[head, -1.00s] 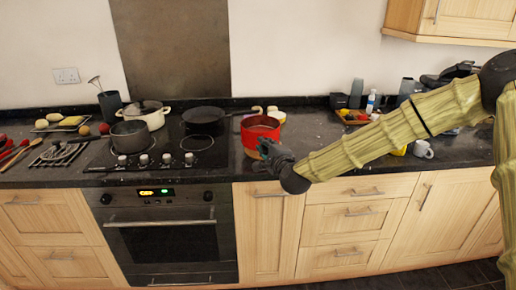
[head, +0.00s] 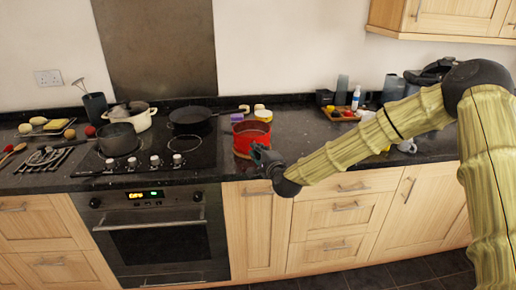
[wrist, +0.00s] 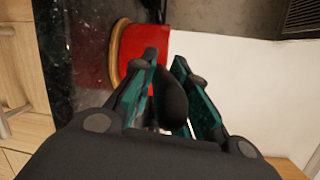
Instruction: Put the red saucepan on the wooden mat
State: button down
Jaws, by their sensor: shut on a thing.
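The red saucepan (head: 252,138) is at the right of the hob, near the front of the counter; its red side also shows in the wrist view (wrist: 131,48). A tan wooden edge, the wooden mat (wrist: 116,52), shows directly under its base. The pan looks level and over the mat, but I cannot tell whether it rests fully on it. My gripper (head: 257,151) is at the pan's front right, shut on its black handle (wrist: 174,102), which shows between the fingers in the wrist view. Most of the mat is hidden by the pan.
The hob to the left holds a dark pot (head: 118,139), a cream pot (head: 140,118) and a black frying pan (head: 190,117). Small yellow-topped jars (head: 263,114) stand behind the saucepan. A tray with a bottle (head: 356,98) is farther right. Counter between is clear.

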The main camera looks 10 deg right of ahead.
jog(key=c, duration=1.4)
grip_release()
jog(key=shift+s, duration=0.1)
jog(key=shift+f, duration=0.1)
jog(key=b+v, duration=0.3)
jog(key=v, duration=0.9)
jog(key=s+a+f+n+g, duration=0.1)
jog(key=s+f+n+g, duration=0.2)
jog(key=s+f, duration=0.45)
jog(key=s+f+n+g, duration=0.2)
jog(key=s+f, duration=0.3)
jog(key=f, duration=0.6)
jog(key=s+a+f+n+g, duration=0.1)
jog(key=s+f+n+g, duration=0.2)
jog(key=s+f, duration=0.5)
jog(key=s+d+f+n+g+h, duration=0.1)
jog(key=s+d+f+n+g, duration=0.1)
jog(key=s+f, duration=0.3)
jog(key=s+d+f+n+g+h, duration=0.2)
jog(key=s+d+f+n+g, duration=0.1)
jog(key=s, duration=1)
jog(key=s+d+f+n+g+h, duration=0.1)
jog(key=s+d+f+n+g, duration=0.2)
jog(key=s+f, duration=0.4)
jog(key=shift+s+d+f+n, duration=0.2)
jog(key=shift+s+d+n, duration=0.1)
jog(key=shift+s+d, duration=0.3)
jog(key=shift+s+d+f+n, duration=0.25)
jog(key=shift+s+d, duration=0.2)
jog(key=shift+d, duration=0.3)
